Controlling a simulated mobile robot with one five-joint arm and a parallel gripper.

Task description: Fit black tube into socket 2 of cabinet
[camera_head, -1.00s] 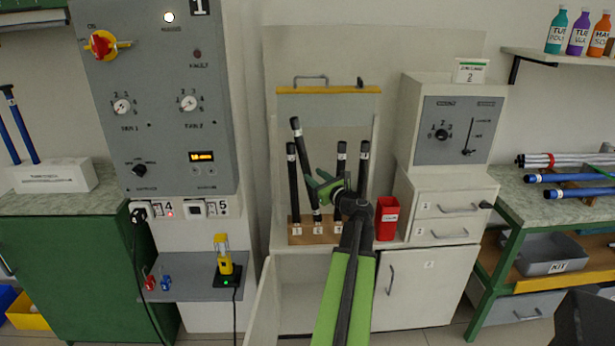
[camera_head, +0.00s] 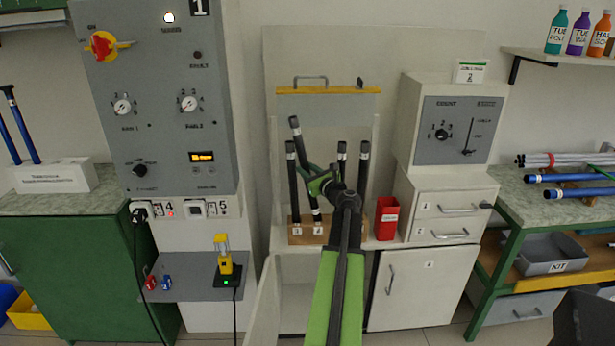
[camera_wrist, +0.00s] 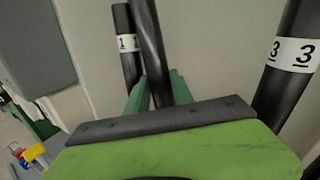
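The black tube (camera_head: 300,150) leans with its top to the left. Its lower end is at the wooden socket block (camera_head: 296,240) of the cabinet, near label 2 (camera_head: 318,230); I cannot tell how deep it sits. My gripper (camera_head: 315,186) is around the tube's lower middle. In the wrist view the green fingers (camera_wrist: 160,88) lie close on both sides of the tube (camera_wrist: 150,38) and look shut on it. The tube's lower end is hidden there by my gripper's body.
An upright black tube marked 1 (camera_head: 291,175) stands close on the left. Other tubes (camera_head: 341,160) (camera_head: 364,165) stand on the right; the one marked 3 (camera_wrist: 290,55) is near my gripper. A red cup (camera_head: 387,218) stands right of the block. A cabinet door (camera_head: 264,305) hangs open below.

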